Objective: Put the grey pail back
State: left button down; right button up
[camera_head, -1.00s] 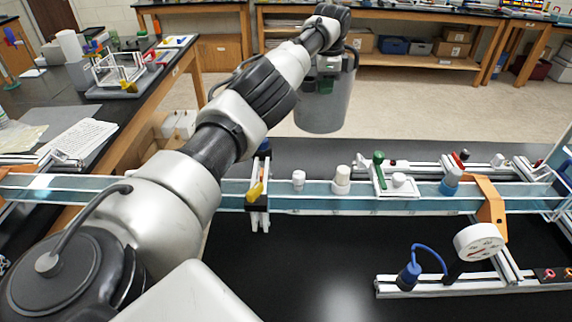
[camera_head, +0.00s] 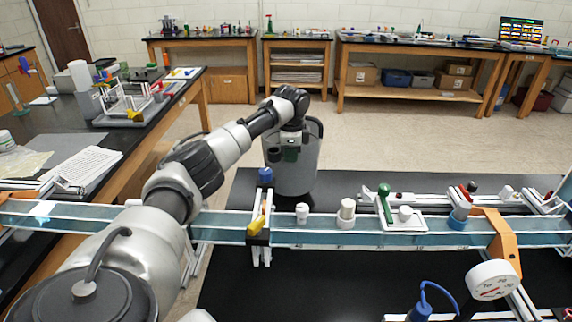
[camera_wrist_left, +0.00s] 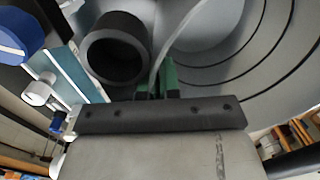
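The grey pail (camera_head: 300,172) hangs upright from my left gripper (camera_head: 290,142) in the head view, behind the blue channel rail and over the far left edge of the black bench. In the left wrist view the pail's ringed grey inside (camera_wrist_left: 225,55) fills the upper right. The green fingertips of my left gripper (camera_wrist_left: 162,80) close on a thin pale strip there, seemingly the pail's handle. Whether the pail's bottom touches anything cannot be told. My right gripper is in neither view.
The blue rail (camera_head: 340,232) crosses the bench, carrying a white knob (camera_head: 303,212), a green-handled clamp (camera_head: 385,203) and an orange bracket (camera_head: 500,238). A gauge (camera_head: 490,280) stands front right. The black bench top (camera_head: 320,285) before the rail is mostly clear.

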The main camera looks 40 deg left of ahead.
pick_arm(q)
jog(key=f, duration=0.1)
jog(key=f+p, duration=0.1)
jog(key=f, duration=0.1)
jog(key=s+f, duration=0.1)
jog(key=f, duration=0.1)
jog(key=shift+a, duration=0.4)
jog(key=shift+r, duration=0.1)
jog(key=c, duration=1.4)
grip_release()
jog(key=shift+o, duration=0.2)
